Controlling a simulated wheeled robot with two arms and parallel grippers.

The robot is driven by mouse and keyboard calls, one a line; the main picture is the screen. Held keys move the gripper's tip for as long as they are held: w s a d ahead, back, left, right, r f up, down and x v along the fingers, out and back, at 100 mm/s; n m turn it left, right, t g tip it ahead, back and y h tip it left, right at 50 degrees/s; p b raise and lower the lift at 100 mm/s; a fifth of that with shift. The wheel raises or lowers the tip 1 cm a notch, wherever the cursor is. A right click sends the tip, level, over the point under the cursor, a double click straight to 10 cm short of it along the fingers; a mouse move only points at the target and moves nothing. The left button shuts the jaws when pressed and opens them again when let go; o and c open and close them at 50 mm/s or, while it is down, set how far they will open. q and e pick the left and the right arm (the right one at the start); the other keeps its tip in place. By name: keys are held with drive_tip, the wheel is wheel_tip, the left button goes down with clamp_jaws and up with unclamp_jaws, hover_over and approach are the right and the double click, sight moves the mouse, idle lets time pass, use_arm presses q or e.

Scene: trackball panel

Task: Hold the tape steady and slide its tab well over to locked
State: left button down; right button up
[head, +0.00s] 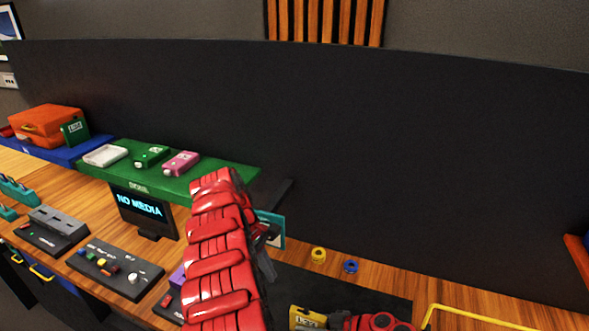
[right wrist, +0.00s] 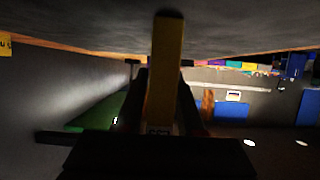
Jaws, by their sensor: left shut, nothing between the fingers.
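The tape looks to be the yellow block with a pale label (head: 307,319) at the bottom edge of the head view. My right gripper (head: 336,320) meets its right end. In the right wrist view the yellow tape (right wrist: 164,75) stands between the two dark fingers, and the gripper is shut on it. My left gripper (head: 267,234) is shut and empty, above and left of the tape, partly hidden behind my red left arm. The tab and its position are too small to make out.
A green shelf (head: 225,174) holds white, green and pink items. Below it stand a "NO MEDIA" screen (head: 142,208) and a button panel (head: 113,270). A teal-framed panel (head: 277,222) is behind my left gripper. Yellow (head: 318,255) and blue (head: 351,265) rings lie on the wood.

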drive_tip(key=o, duration=0.3)
drive_tip(key=v, duration=1.2)
drive_tip(key=o, duration=0.3)
drive_tip(key=shift+o, duration=0.2)
drive_tip(key=shift+d, duration=0.1)
